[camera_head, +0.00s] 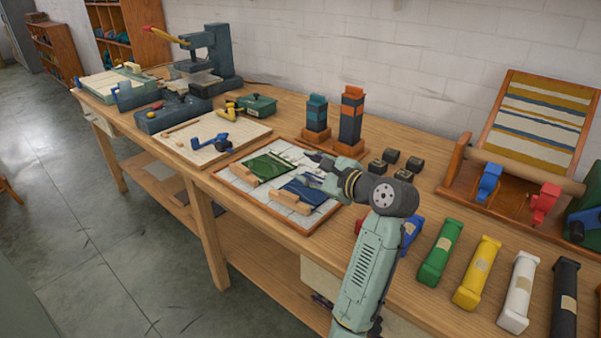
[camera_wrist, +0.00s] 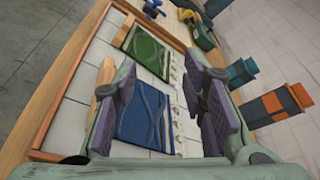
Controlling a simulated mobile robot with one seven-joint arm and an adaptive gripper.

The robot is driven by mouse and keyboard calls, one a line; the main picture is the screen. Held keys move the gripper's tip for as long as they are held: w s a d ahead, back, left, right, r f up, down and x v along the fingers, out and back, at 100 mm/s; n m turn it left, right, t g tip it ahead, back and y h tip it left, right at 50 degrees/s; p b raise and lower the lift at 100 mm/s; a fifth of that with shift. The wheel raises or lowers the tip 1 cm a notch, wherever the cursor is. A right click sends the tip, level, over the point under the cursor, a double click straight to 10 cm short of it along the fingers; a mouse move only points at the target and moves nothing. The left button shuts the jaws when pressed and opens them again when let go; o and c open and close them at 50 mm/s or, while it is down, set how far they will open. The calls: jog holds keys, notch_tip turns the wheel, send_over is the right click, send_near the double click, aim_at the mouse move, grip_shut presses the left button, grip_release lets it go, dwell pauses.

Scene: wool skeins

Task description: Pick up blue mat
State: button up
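The blue mat (camera_head: 303,193) lies flat on a white tiled tray (camera_head: 240,185) with a wooden rim, beside a wooden block at its near end. It also shows in the wrist view (camera_wrist: 144,122), dark blue with lighter stripes and a pale fringe along one edge. My gripper (camera_head: 322,168) is over the tray, close to the blue mat. In the wrist view its two padded fingers (camera_wrist: 163,90) are spread apart, with the mat between and below them. The left finger hides part of the mat's edge. I cannot tell whether a finger touches it.
A green mat (camera_head: 265,167) lies on the same tray, next to the blue one. Two stacked block towers (camera_head: 350,120) and several small dark blocks (camera_head: 395,165) stand behind. Coloured skeins (camera_head: 477,272) lie to the right. A loom (camera_head: 535,125) stands at the back right.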

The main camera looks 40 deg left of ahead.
aim_at(291, 195)
jog(key=d+f+m+g, duration=0.1)
jog(key=d, duration=0.1)
jog(key=d+f+m+g+p, duration=0.1)
jog(key=f+m, duration=0.1)
jog(key=s+d+f+m+g+h, duration=0.1)
jog(key=d+g, duration=0.1)
jog(key=shift+d+f+m+p, duration=0.3)
jog(key=shift+m+p, duration=0.1)
jog(key=x, duration=1)
jog(key=shift+s+f, duration=0.2)
grip_shut()
